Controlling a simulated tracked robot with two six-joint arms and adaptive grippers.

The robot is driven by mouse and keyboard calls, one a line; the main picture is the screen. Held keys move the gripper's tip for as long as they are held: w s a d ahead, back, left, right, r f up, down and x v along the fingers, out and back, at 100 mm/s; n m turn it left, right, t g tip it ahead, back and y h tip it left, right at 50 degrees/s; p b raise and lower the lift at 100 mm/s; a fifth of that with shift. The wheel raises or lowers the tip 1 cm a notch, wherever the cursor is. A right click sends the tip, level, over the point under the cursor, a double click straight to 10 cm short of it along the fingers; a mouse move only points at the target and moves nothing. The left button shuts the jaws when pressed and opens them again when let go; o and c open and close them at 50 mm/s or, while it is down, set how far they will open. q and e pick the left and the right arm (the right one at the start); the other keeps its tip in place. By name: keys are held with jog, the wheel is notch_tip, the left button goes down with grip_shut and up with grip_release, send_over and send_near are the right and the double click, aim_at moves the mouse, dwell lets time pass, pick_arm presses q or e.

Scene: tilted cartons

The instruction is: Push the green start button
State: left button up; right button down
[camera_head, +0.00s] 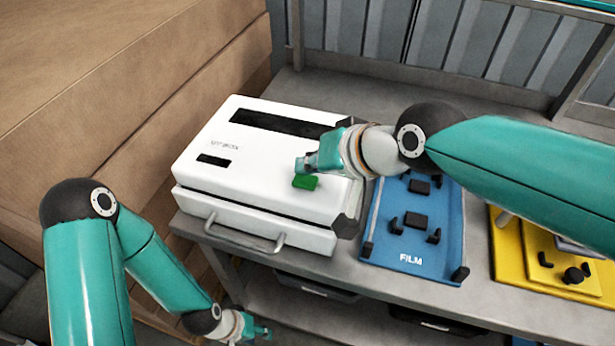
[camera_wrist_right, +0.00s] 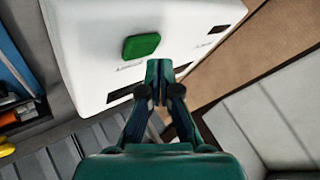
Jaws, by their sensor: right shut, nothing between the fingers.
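The green start button (camera_head: 305,182) sits on top of the white machine (camera_head: 262,195), near its right front part. In the right wrist view the button (camera_wrist_right: 141,46) shows as a green rounded block on the white machine top (camera_wrist_right: 90,30). My right gripper (camera_head: 303,164) is shut and empty, just behind and above the button in the head view. Its fingertips (camera_wrist_right: 159,68) are close beside the button in the wrist view; I cannot tell whether they touch anything. My left gripper (camera_head: 262,331) is low at the bottom, in front of the bench; its jaws are too small to read.
A blue tray marked FILM (camera_head: 388,251) with black holders lies right of the machine. A yellow fixture (camera_head: 508,262) stands further right. Large brown cartons (camera_head: 120,80) rise at the left. A metal handle (camera_head: 245,236) juts from the machine's front. The grey bench (camera_head: 330,90) is bare behind the machine.

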aim_at(309, 181)
jog(key=shift+f+b, duration=0.4)
jog(key=shift+f+b, duration=0.45)
dwell(0.8)
jog(key=shift+r, duration=0.1)
dwell(0.3)
jog(key=shift+r+p, duration=0.75)
jog(key=shift+r, duration=0.05)
jog(key=shift+r, duration=0.1)
jog(key=shift+r+p, duration=2)
jog(key=shift+r, duration=0.4)
